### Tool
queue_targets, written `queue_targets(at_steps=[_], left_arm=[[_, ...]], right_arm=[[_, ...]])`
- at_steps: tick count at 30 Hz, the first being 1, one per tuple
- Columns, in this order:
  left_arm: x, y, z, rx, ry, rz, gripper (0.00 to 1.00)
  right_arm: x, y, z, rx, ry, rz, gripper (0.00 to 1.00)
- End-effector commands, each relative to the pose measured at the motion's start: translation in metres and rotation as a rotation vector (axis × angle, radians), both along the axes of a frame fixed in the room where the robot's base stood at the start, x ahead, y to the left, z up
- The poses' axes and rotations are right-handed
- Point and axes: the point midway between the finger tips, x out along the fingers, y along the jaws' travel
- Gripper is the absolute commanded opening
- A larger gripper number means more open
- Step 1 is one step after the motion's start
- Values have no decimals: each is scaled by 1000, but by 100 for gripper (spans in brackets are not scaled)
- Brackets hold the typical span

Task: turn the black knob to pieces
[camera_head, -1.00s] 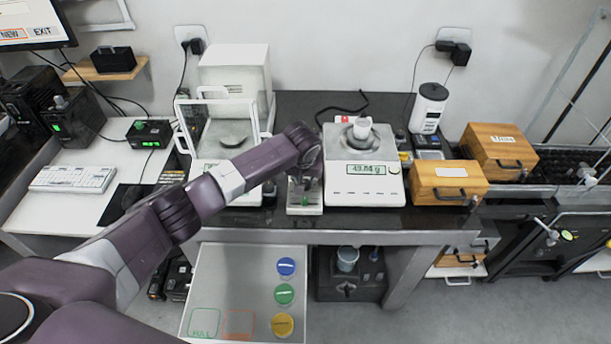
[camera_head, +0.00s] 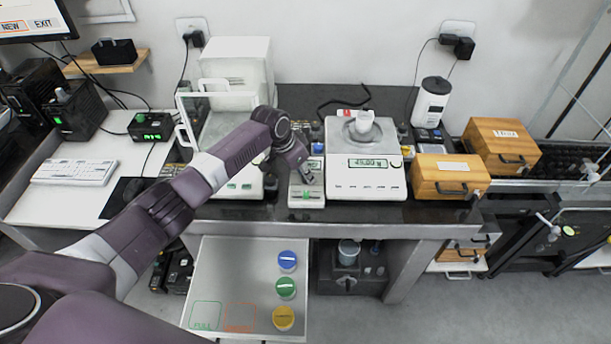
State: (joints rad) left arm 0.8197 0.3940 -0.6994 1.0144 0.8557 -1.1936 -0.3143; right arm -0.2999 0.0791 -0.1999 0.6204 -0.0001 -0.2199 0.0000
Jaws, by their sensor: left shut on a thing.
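A small pale box (camera_head: 306,199) with a green mark on its front stands on the black bench, between the glass-doored balance and the white scale. My left gripper (camera_head: 306,176) reaches down at the rear part of this box. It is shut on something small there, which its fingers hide. The black knob does not show clearly; it may be the part between the fingers, but I cannot tell. Any label for pieces is too small to read. My right gripper is out of view.
The balance (camera_head: 236,190) is close on the left. Wooden boxes stand further right. A pale tray (camera_head: 215,270) with blue, green and yellow round lids is below the bench.

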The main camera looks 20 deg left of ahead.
Motion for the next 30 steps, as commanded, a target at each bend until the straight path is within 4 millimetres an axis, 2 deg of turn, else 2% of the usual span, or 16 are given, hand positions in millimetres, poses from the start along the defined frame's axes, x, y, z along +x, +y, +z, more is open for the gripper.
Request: queue_targets(at_steps=[9,21,22,27,30], left_arm=[[0,1,-1,3,1,-77,0],[-1,1,-1,3,3,-82,0],[-1,1,-1,3,3,-82,23],[0,1,-1,3,3,-82,40],[0,1,0,3,2,-82,40]], right_arm=[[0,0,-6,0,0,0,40],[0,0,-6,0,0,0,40],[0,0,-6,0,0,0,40],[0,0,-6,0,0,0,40],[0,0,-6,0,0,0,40]])
